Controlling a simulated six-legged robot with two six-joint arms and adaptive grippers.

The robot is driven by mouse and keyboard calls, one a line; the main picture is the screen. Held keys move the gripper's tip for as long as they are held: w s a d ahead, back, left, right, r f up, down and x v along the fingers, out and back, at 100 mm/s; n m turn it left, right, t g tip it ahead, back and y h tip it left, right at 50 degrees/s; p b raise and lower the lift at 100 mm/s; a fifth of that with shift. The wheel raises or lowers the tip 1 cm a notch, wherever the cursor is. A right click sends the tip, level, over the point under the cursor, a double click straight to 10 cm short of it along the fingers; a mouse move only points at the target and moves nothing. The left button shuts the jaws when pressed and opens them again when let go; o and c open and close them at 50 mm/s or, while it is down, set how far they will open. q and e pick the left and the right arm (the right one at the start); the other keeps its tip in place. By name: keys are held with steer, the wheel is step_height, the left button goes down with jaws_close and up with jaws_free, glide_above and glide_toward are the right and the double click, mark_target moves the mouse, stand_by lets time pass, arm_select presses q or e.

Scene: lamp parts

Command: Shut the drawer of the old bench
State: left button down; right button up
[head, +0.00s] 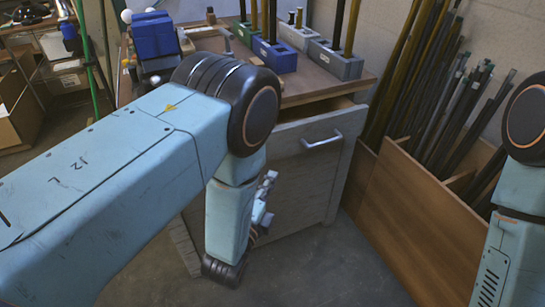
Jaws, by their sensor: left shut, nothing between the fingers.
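The old bench (307,82) stands in the middle, with a brown wooden top. Its grey drawer front (290,150) faces me and carries a metal bar handle (322,141). A dark gap and a strip of wood show between the bench top and the drawer front's upper edge, so the drawer stands partly open. My left gripper (265,198) is low in front of the bench's grey front, left of and below the handle. It is shut and empty, and partly hidden behind my left arm. I cannot tell whether it touches the front. My right gripper is out of view.
A wooden bin (400,215) of long dark rods stands close on the right. Bare floor (330,268) lies in front.

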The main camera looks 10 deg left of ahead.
arm_select(q)
steer(key=w, duration=0.2)
steer(key=w+b, duration=0.1)
steer(key=w, duration=0.2)
steer(key=w+b, duration=0.1)
steer(key=w, duration=0.2)
steer(key=shift+a, duration=0.4)
steer(key=shift+w+a+f+b, duration=0.1)
steer(key=shift+w+a+b, duration=0.15)
steer(key=shift+w+b, duration=0.05)
steer(key=shift+w, duration=0.15)
